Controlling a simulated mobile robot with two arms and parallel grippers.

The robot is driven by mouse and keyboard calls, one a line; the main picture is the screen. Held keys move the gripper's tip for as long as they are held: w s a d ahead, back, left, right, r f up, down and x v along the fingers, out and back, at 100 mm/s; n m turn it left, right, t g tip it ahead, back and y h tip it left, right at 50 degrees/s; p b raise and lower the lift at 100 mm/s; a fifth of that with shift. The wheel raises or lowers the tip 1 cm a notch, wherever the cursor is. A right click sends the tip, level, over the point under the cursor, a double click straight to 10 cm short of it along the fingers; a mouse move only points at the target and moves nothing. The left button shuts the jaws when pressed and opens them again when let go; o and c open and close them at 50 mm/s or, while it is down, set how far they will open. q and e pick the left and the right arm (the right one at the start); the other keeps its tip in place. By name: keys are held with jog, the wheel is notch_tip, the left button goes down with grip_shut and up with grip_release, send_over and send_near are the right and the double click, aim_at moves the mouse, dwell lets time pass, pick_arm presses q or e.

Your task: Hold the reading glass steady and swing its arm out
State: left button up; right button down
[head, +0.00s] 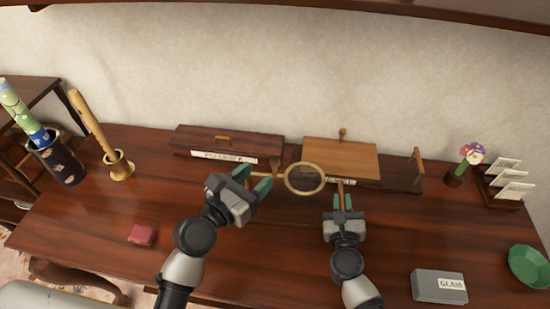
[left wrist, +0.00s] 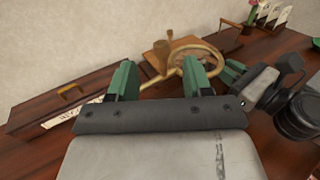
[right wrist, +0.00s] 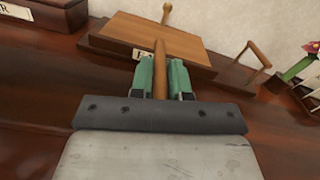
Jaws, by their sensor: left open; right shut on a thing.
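The reading glass has a brass ring (head: 305,194), with a thin brass arm (head: 272,177) running left from it. Its wooden handle (head: 340,188) is at the right. My right gripper (head: 341,201) is shut on the handle, which stands up between the fingers in the right wrist view (right wrist: 160,65). The ring is not seen in that view. My left gripper (head: 252,180) is open, its fingers either side of the arm's left end. In the left wrist view, the brass arm (left wrist: 158,81) reaches between the spread fingers; I cannot tell whether it touches either.
A red block (head: 142,235) lies front left. The front middle of the desk (head: 280,265) is clear.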

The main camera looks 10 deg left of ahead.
aim_at(271, 164)
pick_arm(q)
jog(key=x, duration=0.7)
grip_shut()
